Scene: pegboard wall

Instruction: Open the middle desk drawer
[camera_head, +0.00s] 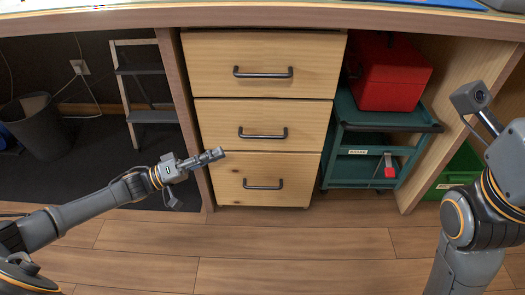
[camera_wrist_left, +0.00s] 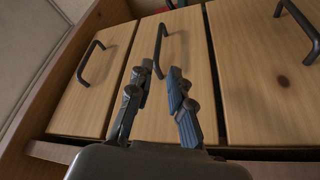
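The middle drawer (camera_head: 215,132) is a closed light-wood front with a dark bar handle (camera_head: 263,133). My left gripper (camera_head: 219,154) is in front of the left part of the drawers, near the seam between the middle and bottom ones, left of the handle. In the left wrist view the drawers appear turned sideways. There the middle drawer (camera_wrist_left: 187,75) is in the centre, and its handle (camera_wrist_left: 158,50) lies just beyond the fingertips of my left gripper (camera_wrist_left: 160,72). The fingers are apart with nothing between them. My right gripper is out of view.
The top drawer (camera_head: 225,60) and bottom drawer (camera_head: 225,185) are closed and have similar handles. A teal cart (camera_head: 375,125) with a red box (camera_head: 390,75) stands right of the drawers. A step ladder (camera_head: 150,115) and dark bin (camera_head: 40,125) stand left. Floor in front is clear.

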